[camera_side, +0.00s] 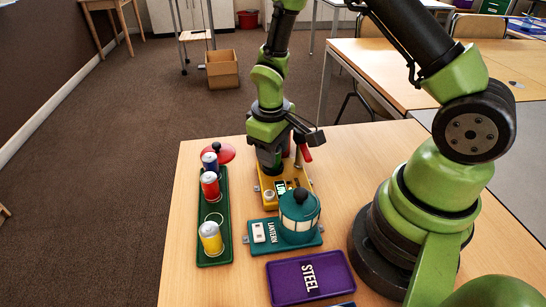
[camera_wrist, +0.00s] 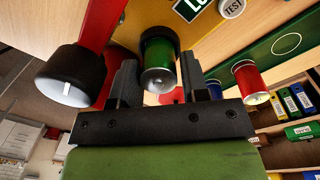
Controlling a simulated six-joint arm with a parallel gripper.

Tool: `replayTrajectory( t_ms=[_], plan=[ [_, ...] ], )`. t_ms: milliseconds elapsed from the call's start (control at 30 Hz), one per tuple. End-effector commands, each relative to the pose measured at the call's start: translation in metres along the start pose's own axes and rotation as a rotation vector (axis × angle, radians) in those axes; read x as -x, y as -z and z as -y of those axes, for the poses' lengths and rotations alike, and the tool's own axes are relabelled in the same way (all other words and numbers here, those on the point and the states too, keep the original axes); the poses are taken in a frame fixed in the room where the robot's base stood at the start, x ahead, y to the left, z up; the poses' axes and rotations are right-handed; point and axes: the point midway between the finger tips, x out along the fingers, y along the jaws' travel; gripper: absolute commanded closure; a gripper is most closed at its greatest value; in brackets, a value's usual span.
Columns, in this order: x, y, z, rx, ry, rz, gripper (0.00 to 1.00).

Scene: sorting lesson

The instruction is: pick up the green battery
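The green battery (camera_wrist: 158,58) stands at the middle of the wrist view, its silver end towards the camera. In the side view my gripper (camera_side: 270,165) is low over the back of the yellow tester (camera_side: 268,205) and hides the battery. Whether the battery still touches the tester cannot be seen.
A green tray (camera_side: 222,235) at the left holds a blue (camera_side: 209,162), a red (camera_side: 210,185) and a yellow battery (camera_side: 211,238). In front of the tester is the teal lantern (camera_side: 299,212). A purple STEEL tray (camera_side: 335,268) lies at the front. A red round object (camera_side: 220,151) is behind the green tray.

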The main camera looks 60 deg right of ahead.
Motion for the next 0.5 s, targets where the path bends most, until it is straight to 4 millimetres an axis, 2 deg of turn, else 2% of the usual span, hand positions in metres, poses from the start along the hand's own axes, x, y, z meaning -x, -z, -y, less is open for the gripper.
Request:
replayTrajectory(
  t_ms=[33, 133, 167, 200, 500],
  plan=[
    [0.0001, 0.0000, 0.0000, 0.000, 0.000, 0.000, 0.70],
    [0.0002, 0.0000, 0.0000, 0.000, 0.000, 0.000, 0.92],
    [0.0002, 0.0000, 0.0000, 0.000, 0.000, 0.000, 0.92],
    [0.0003, 0.0001, 0.0000, 0.000, 0.000, 0.000, 0.97],
    [0.0055, 0.0005, -0.0005, -0.002, -0.001, -0.002, 0.97]
  ],
)
